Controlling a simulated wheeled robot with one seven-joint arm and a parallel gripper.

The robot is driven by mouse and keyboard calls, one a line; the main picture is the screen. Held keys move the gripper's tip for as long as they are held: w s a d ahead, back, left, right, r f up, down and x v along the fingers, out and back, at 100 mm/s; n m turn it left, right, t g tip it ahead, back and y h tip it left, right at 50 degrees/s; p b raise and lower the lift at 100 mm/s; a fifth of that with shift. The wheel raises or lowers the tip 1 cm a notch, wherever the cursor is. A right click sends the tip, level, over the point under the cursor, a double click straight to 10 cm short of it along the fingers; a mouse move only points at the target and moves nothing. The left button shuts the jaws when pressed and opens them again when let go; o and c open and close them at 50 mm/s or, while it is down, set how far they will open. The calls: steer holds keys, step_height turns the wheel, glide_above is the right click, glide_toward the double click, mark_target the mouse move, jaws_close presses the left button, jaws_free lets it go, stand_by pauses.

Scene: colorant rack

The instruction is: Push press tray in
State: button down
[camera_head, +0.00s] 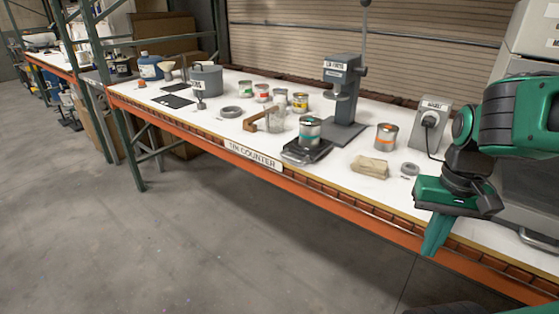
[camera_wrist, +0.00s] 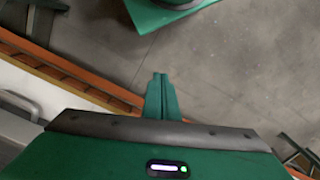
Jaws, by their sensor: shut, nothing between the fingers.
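The press tray (camera_head: 319,152) is a dark flat tray in the head view. It sits at the front of the white counter, forward and left of the press, with its pale handle toward the counter's front edge. A can with a teal label (camera_head: 310,131) stands on it. The lid press (camera_head: 345,98) is a grey upright stand with a lever on top. My gripper (camera_head: 434,248) is shut and empty, pointing down in front of the orange counter edge, well to the right of the tray. Its closed fingers (camera_wrist: 161,80) show over the floor in the wrist view.
An orange-labelled can (camera_head: 386,137), a folded tan cloth (camera_head: 371,167) and a grey ring (camera_head: 410,169) lie between tray and gripper. The floor (camera_head: 230,240) before the counter is clear.

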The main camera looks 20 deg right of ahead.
steer(key=shift+a, duration=0.1)
steer(key=w+a+r+n+t+h, duration=0.1)
steer(key=w+a+r+n+t, duration=0.15)
steer(key=w, duration=0.65)
steer(key=w+a+r+n+t+h, duration=0.1)
steer(key=w+a+r+n, duration=0.25)
steer(key=w, duration=0.45)
steer(key=w+a+r+n+t, duration=0.35)
steer(key=w+a+n, duration=0.35)
steer(key=w+a, duration=0.7)
steer(key=x, duration=1)
steer(key=shift+d, duration=0.15)
steer(key=shift+w+d+f, duration=0.2)
steer(key=shift+w+d, duration=0.35)
steer(key=shift+d, duration=0.15)
